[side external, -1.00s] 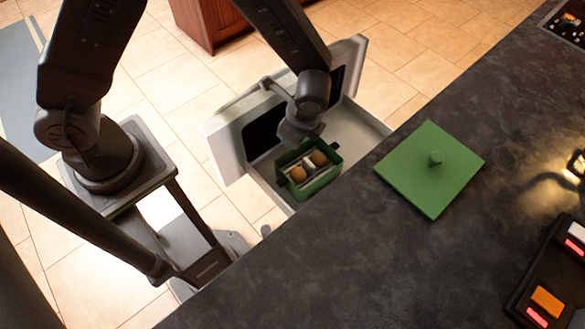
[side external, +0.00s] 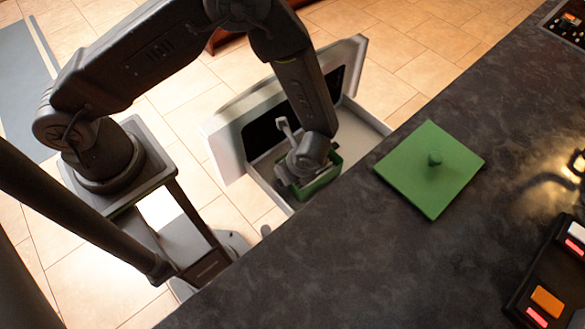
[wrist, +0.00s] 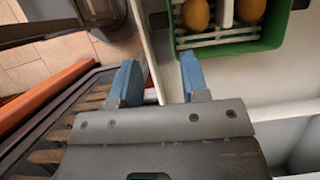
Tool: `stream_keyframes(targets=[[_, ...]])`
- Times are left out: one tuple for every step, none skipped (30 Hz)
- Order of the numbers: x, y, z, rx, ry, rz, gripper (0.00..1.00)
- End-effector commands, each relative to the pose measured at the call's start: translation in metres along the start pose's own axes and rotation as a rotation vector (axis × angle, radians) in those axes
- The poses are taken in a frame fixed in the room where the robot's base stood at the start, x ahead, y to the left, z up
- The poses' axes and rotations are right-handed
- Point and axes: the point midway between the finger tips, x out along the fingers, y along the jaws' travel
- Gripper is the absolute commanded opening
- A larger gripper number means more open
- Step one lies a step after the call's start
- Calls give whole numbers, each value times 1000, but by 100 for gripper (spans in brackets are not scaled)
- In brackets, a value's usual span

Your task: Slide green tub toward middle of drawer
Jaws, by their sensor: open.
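The green tub (side external: 322,184) sits inside the open white microwave drawer (side external: 365,122), close to the counter. My arm covers much of it in the side view. The wrist view shows the tub (wrist: 268,42) at the top right, with two brown round items (wrist: 195,14) and a white rack in it. My gripper (wrist: 158,70) is open and holds nothing. Its right blue finger is by the tub's lower left corner; I cannot tell if they touch. In the side view my gripper (side external: 296,176) is low at the tub's left part, fingertips unclear.
A square green lid (side external: 410,165) with a knob lies on the dark counter (side external: 350,260), right of the drawer. The drawer's front panel (side external: 215,150) stands up on the left. Pale drawer floor shows beyond the tub. A control panel (side external: 545,290) is at the lower right.

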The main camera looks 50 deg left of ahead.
Motion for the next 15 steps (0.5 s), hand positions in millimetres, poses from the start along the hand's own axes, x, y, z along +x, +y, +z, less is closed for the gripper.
stream_keyframes(targets=[[7, 1, 0, 0, -1, 3, 42], [11, 1, 0, 0, -1, 4, 42], [17, 1, 0, 0, -1, 4, 42], [22, 2, 0, 0, -2, 5, 42], [27, 2, 0, 0, -1, 6, 42], [35, 1, 0, 0, -1, 5, 42], [41, 1, 0, -1, -1, 5, 42], [47, 2, 0, -1, -1, 6, 42], [54, 2, 0, 0, -1, 6, 42], [60, 2, 0, -1, 0, 5, 42], [65, 1, 0, -1, 0, 5, 42], [72, 1, 0, 0, -1, 5, 42], [78, 1, 0, -1, -1, 5, 42], [82, 1, 0, -1, 0, 5, 42], [88, 2, 0, -1, 0, 5, 42]])
